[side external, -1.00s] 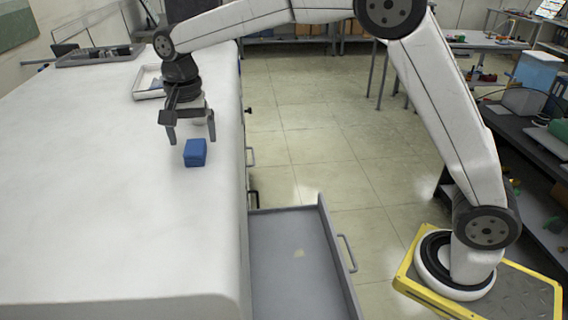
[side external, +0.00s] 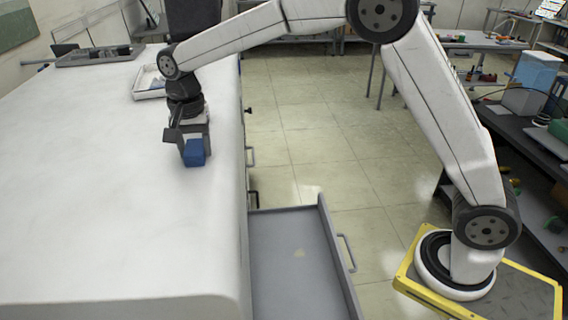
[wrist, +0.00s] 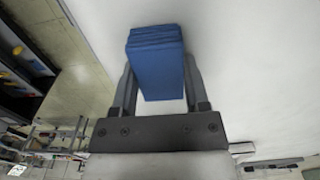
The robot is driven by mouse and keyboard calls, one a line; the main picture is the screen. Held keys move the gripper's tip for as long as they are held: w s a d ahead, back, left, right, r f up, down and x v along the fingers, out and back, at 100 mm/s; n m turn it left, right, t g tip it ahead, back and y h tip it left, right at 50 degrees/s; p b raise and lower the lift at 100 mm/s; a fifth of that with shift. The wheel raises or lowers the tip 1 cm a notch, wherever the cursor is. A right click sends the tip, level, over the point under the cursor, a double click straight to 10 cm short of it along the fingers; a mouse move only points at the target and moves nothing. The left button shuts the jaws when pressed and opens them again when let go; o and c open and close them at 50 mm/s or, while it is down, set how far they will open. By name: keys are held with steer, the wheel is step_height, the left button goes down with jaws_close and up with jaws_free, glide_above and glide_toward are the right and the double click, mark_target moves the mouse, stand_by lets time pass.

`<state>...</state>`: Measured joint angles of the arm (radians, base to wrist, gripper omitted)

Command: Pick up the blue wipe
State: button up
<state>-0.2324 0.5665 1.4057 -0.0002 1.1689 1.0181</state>
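The blue wipe (side external: 194,153) is a small blue block-like stack on the white worktop, near its right edge. My gripper (side external: 192,150) is low over it, pointing down, with its fingers around the wipe. In the wrist view the wipe (wrist: 156,65) lies between the two fingers of my gripper (wrist: 159,75). The fingers look open, with a narrow gap at the left side; contact on the right side is unclear. The wipe rests on the worktop, partly hidden by the gripper in the side view.
The white worktop (side external: 100,200) is largely clear in front and to the left. A white tray (side external: 148,84) sits behind the gripper, and a dark tray (side external: 95,57) lies farther back. An open grey drawer (side external: 295,265) juts out below the worktop's right edge.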

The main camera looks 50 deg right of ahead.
mark_target(194, 146)
jaws_close()
steer(key=shift+r, duration=0.15)
steer(key=shift+r, duration=0.45)
step_height(194, 146, up, 2)
steer(key=s+d+r, duration=0.2)
steer(key=s+r, duration=0.7)
steer(key=s, duration=0.4)
steer(key=shift+s+d+r, duration=0.35)
steer(key=shift+r, duration=0.05)
